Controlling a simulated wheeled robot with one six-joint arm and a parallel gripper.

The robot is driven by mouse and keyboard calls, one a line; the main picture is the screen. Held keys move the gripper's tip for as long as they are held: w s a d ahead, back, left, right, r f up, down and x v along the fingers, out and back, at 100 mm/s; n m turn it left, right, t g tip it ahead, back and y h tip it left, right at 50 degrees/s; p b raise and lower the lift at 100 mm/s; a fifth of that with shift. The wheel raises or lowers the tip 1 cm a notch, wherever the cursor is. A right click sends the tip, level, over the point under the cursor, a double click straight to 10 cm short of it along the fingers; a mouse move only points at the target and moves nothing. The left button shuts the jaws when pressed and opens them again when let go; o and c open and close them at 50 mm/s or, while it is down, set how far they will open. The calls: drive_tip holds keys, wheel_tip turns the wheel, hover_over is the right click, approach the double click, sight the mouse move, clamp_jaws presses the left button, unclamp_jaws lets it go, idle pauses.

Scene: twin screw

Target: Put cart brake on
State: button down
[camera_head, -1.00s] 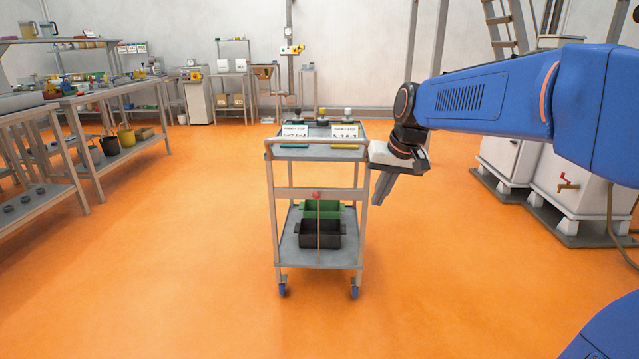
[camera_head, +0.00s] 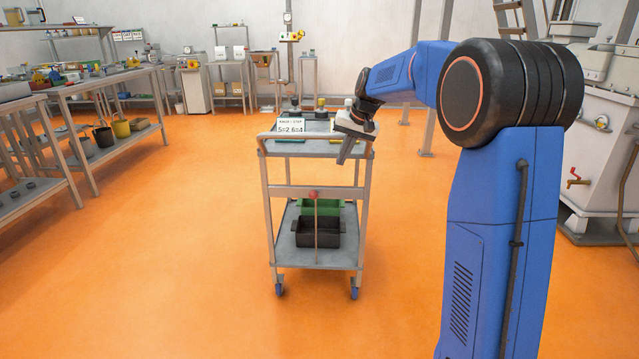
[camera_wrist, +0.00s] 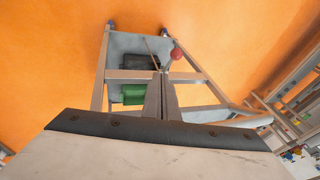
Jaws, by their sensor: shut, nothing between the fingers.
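The grey cart (camera_head: 290,191) stands upright on the floor in the middle of the head view. A lever with a red knob (camera_head: 314,195) stands upright at its near side, in front of the lower shelf; the knob also shows in the wrist view (camera_wrist: 177,54). I cannot tell the lever's brake setting. My gripper (camera_head: 342,161) is shut and empty, pointing down near the cart's upper right near corner. It appears above and right of the knob in the head view, apart from it. In the wrist view my fingertips (camera_wrist: 161,76) appear beside the knob.
A green bin (camera_head: 320,207) and a black bin (camera_head: 318,232) sit on the cart's lower shelf. A sign card (camera_head: 291,134) stands on the top tray. Workbenches (camera_head: 85,85) line the left; a white machine (camera_head: 605,150) stands right. The floor around the cart is clear.

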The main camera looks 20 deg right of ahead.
drive_tip(key=shift+w, duration=0.3)
approach(314, 195)
drive_tip(key=w+d+f, duration=0.3)
drive_tip(key=d, duration=0.1)
drive_tip(key=shift+w+a+f, duration=0.15)
drive_tip(key=shift+a+f, duration=1.15)
drive_tip(key=shift+a, duration=0.25)
drive_tip(key=shift+s+a+f+t, duration=0.1)
drive_tip(key=shift+s+f+t, duration=0.2)
drive_tip(key=shift+t, duration=0.1)
